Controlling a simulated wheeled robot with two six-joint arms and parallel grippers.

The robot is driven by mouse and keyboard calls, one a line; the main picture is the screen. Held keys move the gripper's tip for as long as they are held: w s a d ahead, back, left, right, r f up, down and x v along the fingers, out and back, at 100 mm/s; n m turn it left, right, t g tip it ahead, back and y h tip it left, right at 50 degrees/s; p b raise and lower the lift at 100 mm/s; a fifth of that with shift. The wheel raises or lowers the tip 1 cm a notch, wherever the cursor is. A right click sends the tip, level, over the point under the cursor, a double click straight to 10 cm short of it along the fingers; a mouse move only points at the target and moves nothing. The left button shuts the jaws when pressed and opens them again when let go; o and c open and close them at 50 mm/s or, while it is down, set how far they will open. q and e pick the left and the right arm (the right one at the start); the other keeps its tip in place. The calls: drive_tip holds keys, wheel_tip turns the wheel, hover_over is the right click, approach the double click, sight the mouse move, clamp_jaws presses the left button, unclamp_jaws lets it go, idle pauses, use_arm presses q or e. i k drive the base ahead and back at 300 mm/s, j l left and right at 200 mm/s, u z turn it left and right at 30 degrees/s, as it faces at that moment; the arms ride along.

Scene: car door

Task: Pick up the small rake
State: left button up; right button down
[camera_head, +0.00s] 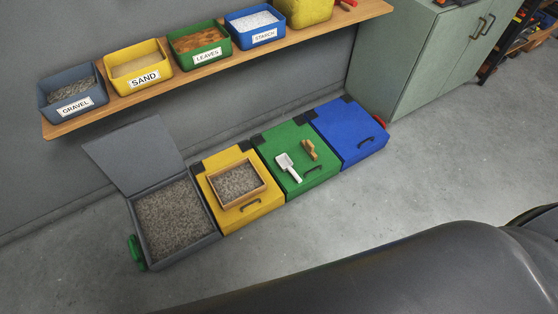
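I cannot make out a small rake for certain. A white scoop-like tool (287,167) lies on the closed green lid (275,148). A small tan wooden tool (310,149) lies beside it, too small to tell its kind. A red piece (348,3) shows at the shelf's right end, cut off by the top edge. Neither of my grippers is in view.
A grey box (175,220) of gravel stands open. A wooden tray (236,182) of gravel sits on the yellow lid (262,206). A blue box (345,132) is closed. Labelled bins line the shelf (215,80). A green cabinet (415,60) stands right. Floor in front is clear.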

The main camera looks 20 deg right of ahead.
sight(308, 145)
drive_tip(key=i+l+z, duration=0.15)
drive_tip(key=z, duration=0.3)
drive_tip(key=i+z, duration=0.2)
drive_tip(key=z, duration=0.3)
